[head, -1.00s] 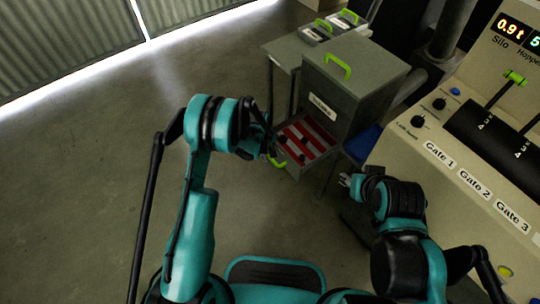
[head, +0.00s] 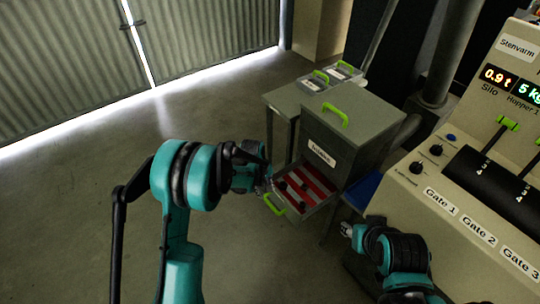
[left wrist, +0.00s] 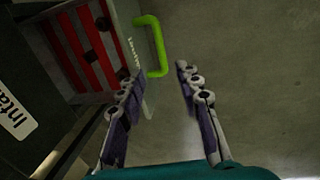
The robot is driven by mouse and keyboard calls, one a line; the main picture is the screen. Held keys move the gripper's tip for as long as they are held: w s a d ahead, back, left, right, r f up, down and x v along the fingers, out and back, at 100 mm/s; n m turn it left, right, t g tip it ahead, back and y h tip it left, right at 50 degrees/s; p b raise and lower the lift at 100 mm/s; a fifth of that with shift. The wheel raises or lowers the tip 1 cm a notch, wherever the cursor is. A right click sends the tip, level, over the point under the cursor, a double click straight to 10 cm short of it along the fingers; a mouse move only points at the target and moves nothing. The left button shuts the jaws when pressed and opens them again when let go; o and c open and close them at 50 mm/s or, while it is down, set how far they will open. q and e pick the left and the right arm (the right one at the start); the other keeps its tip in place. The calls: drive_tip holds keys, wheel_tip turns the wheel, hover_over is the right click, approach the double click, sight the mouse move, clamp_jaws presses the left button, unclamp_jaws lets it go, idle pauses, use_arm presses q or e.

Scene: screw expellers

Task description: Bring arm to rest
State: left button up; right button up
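My left gripper (head: 262,182) is beside the open drawer (head: 318,203) of the grey cabinet, near its green handle (head: 273,204). In the left wrist view the two fingers of the left gripper (left wrist: 158,100) are spread apart with bare floor between them. The green handle (left wrist: 158,45) stands just beyond the fingertips, and they do not enclose it. My right gripper (head: 352,232) is low on the right, in front of the control panel. Its fingers are too small to tell open from shut.
The grey cabinet (head: 372,120) stands with its drawer pulled out, showing red and white strips with dark knobs. A small table (head: 290,98) behind it holds clear boxes with green handles. The control panel (head: 440,165) is at right. The floor (head: 80,200) at left is clear.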

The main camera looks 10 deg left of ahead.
use_arm(q)
drive_tip(key=s+a+r+m+t, duration=0.1)
drive_tip(key=s+a+r+m, duration=0.15)
drive_tip(key=s+r, duration=0.45)
drive_tip(key=s+a+r+m+t, duration=0.1)
drive_tip(key=s+a+r+t, duration=0.15)
drive_tip(key=r, duration=0.85)
drive_tip(key=s+a+r+m+t, duration=0.1)
drive_tip(key=s+a+r+m, duration=0.1)
drive_tip(key=s, duration=0.5)
drive_tip(key=s+a+r+m+t+y, duration=0.1)
drive_tip(key=s+a+r+m, duration=0.1)
drive_tip(key=s, duration=0.6)
drive_tip(key=shift+s+a+m, duration=0.15)
drive_tip(key=shift+m, duration=0.4)
